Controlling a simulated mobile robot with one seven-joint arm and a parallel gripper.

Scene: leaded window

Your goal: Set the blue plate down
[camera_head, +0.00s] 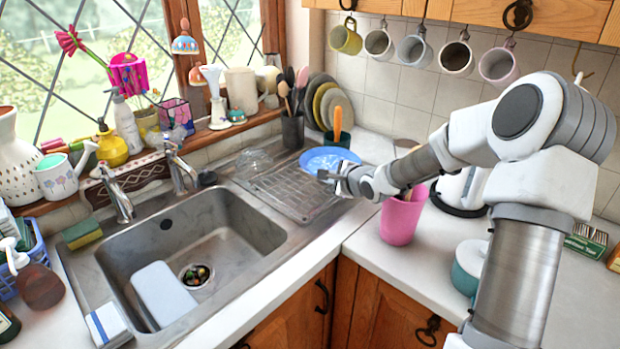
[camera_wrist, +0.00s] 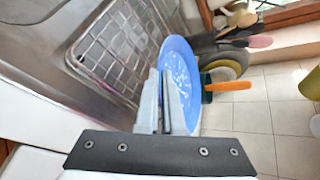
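The blue plate (camera_head: 322,158) is at the right end of the metal draining board (camera_head: 262,186), near the worktop's back corner, in the head view. It also shows in the wrist view (camera_wrist: 182,62), with a pale patterned middle. My gripper (camera_head: 330,177) is at the plate's near edge. In the wrist view the two fingers (camera_wrist: 166,95) are close together on the plate's rim, and part of the rim is hidden behind them. I cannot tell whether the plate's underside touches the surface below.
A dark green pot with an orange handle (camera_head: 338,124) stands just behind the plate. Several plates (camera_head: 325,98) lean against the wall, beside a utensil holder (camera_head: 292,131). A pink cup (camera_head: 402,218) stands under my arm. The sink (camera_head: 195,240) is to the left. Most of the draining board is clear.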

